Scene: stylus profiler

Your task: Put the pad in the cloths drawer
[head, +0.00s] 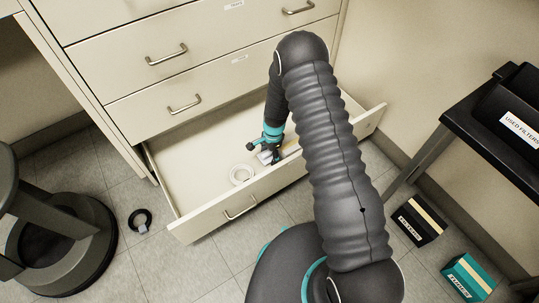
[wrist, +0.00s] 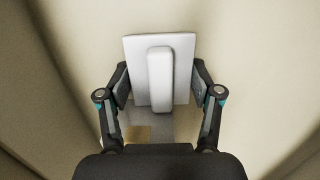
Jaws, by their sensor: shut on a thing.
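The pad (wrist: 183,72) is a white square plate with a raised white bar along its middle. The pad shows there only as a small pale patch (head: 264,158) under the fingers. I cannot tell whether it touches the drawer floor. The label of this drawer is not readable.
A white ring (head: 241,174) lies in the drawer left of my gripper. A pale yellowish item (head: 291,148) is partly hidden right of it. A stool (head: 60,235) and a black ring (head: 140,219) stand left; boxes (head: 419,219) and a black cart (head: 500,130) stand right.

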